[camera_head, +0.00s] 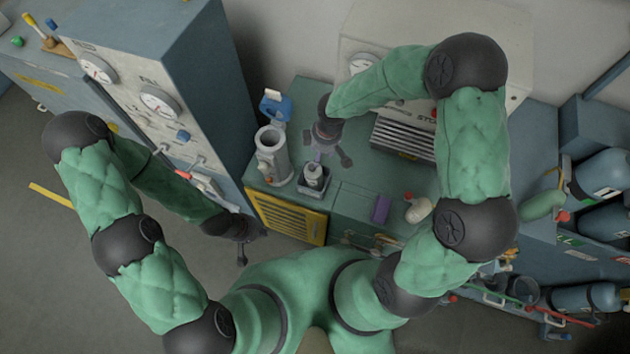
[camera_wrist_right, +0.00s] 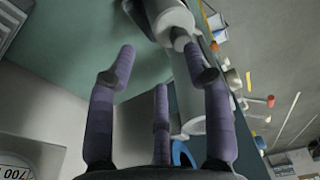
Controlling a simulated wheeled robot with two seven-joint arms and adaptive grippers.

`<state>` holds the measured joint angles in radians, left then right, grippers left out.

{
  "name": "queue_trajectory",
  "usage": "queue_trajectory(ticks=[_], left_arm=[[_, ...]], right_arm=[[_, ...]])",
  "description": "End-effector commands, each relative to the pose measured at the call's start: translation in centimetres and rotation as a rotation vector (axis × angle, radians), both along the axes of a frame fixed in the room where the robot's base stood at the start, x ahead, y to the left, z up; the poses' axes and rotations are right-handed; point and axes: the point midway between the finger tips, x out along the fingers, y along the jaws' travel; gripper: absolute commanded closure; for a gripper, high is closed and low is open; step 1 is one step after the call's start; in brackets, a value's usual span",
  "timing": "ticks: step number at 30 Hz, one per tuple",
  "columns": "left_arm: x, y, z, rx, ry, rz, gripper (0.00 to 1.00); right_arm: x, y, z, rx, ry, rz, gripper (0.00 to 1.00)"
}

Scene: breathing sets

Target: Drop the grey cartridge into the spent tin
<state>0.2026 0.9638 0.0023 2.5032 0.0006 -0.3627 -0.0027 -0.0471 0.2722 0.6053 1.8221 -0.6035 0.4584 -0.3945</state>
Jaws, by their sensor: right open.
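A small pale grey cartridge (camera_head: 314,178) with a narrow neck stands upright in a dark square tray (camera_head: 309,190) on the green bench. In the right wrist view, the cartridge (camera_wrist_right: 168,18) shows at the top, beyond the fingertips. My right gripper (camera_head: 326,155) is open above and behind it, with its three fingers (camera_wrist_right: 160,62) spread and empty. A tall grey open-topped cylinder (camera_head: 271,150) stands left of the tray; I cannot tell whether it is the spent tin. My left gripper (camera_head: 242,250) hangs low in front of the cabinet, its fingers too small to judge.
A blue-and-white container (camera_head: 275,106) stands behind the tall cylinder. A purple block (camera_head: 380,209) and a cream rounded object (camera_head: 418,209) lie to the right on the bench. A tall gauge cabinet (camera_head: 150,90) bounds the left.

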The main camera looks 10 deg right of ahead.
Motion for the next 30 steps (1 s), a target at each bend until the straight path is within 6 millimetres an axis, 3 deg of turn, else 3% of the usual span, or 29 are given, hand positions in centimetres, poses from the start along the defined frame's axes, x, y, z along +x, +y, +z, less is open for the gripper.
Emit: queue_trajectory(ticks=[12,18,30], left_arm=[[0.0,0.0,0.0,0.000,0.000,0.000,1.00],[0.0,0.0,0.0,0.000,0.000,0.000,1.00],[0.0,0.0,0.0,0.000,0.000,0.000,1.00]], right_arm=[[-0.3,-0.7,7.6,0.001,-0.006,-0.001,0.49],[-0.6,-1.0,10.3,0.001,-0.003,0.000,0.49],[-0.7,-1.1,11.3,0.001,-0.001,0.000,0.49]])
